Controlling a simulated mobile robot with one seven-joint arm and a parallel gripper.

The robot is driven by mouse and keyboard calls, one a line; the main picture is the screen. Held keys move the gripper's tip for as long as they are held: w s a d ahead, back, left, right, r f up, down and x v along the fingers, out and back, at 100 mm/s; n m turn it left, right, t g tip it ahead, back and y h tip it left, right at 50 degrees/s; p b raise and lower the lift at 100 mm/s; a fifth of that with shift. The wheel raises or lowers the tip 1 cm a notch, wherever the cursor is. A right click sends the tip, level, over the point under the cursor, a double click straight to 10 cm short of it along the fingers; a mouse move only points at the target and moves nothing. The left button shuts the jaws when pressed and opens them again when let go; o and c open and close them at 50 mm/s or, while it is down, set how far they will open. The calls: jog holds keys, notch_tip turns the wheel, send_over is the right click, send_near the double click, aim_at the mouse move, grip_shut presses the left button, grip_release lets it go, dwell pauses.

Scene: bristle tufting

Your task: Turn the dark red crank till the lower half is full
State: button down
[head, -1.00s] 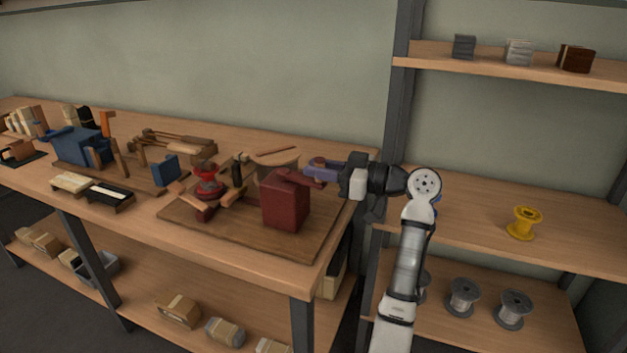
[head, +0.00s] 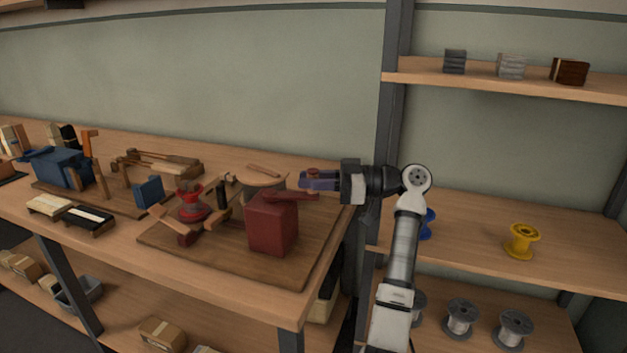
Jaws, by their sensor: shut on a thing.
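The dark red machine (head: 272,226) stands as a block on a brown board near the front right of the workbench. Its dark red crank (head: 291,195) reaches out to the right from the top of the block. My gripper (head: 308,181) comes in from the right at the crank's outer end and is shut on it; the fingers partly hide the grip. A red spool (head: 192,203) sits on a stand to the left on the same board. The lower half of the work is too small or hidden to make out.
A blue machine (head: 62,167) and a blue block (head: 148,192) stand to the left. A round wooden piece (head: 262,181) is behind the dark red block. A shelf at right holds a yellow spool (head: 521,241). A shelf post (head: 388,120) rises close behind my arm.

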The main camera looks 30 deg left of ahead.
jog(key=shift+s+f, duration=0.1)
jog(key=c, duration=1.3)
grip_release()
jog(key=shift+a, duration=0.1)
jog(key=b+v, duration=0.1)
jog(key=v, duration=1.3)
